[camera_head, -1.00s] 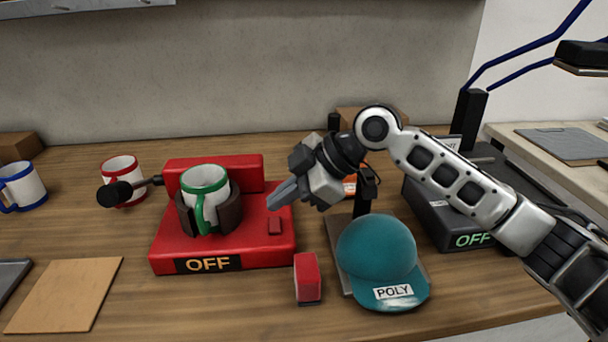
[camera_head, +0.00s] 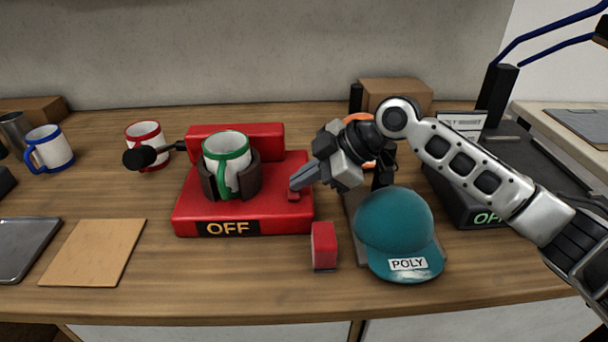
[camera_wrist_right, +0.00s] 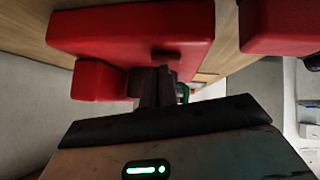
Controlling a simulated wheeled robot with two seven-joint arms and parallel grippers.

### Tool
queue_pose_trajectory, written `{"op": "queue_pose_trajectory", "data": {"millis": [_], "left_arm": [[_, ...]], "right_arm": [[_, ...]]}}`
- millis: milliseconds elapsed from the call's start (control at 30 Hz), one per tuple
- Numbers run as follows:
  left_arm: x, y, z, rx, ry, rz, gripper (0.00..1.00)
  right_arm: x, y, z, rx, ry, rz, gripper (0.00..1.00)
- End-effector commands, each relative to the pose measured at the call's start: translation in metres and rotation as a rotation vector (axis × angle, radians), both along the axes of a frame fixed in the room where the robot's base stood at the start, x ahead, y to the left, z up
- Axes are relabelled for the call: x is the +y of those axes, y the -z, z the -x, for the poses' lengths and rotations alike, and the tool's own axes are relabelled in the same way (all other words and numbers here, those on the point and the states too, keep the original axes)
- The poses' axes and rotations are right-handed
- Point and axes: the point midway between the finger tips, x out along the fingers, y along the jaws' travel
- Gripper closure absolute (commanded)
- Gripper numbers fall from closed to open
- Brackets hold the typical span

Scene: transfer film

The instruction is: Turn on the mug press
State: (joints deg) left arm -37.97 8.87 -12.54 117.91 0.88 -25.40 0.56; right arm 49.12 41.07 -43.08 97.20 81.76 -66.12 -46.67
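The red mug press (camera_head: 190,212) stands mid-left on the table in the head view, its front label reading OFF. A white mug with a green rim and handle (camera_head: 226,165) sits in the press's dark curved clamp (camera_head: 249,182). A small red button (camera_head: 294,195) is at the right of the press base. My right gripper (camera_head: 296,184) is shut and empty, its tips over or at the button; whether they touch cannot be told. The right wrist view shows the gripper's dark fingers (camera_wrist_right: 155,88) together, near the red press body (camera_wrist_right: 130,28). My left gripper is not in view.
A red block (camera_head: 324,245) and a teal POLY cap (camera_head: 393,225) on a press stand right of the mug press. A black-knobbed lever (camera_head: 140,157) sticks out left. Red-rimmed (camera_head: 147,145) and blue-rimmed (camera_head: 50,148) mugs stand farther left. A brown board (camera_head: 93,252) lies front left.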

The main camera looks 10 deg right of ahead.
Motion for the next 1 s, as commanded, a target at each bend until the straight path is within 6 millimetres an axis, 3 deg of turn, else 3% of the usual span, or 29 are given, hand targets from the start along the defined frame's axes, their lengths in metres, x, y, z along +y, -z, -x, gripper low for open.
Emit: {"op": "queue_pose_trajectory", "data": {"millis": [1000], "left_arm": [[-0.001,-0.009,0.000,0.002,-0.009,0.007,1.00]], "right_arm": [[0.003,0.010,0.018,0.017,-0.004,0.011,1.00]]}}
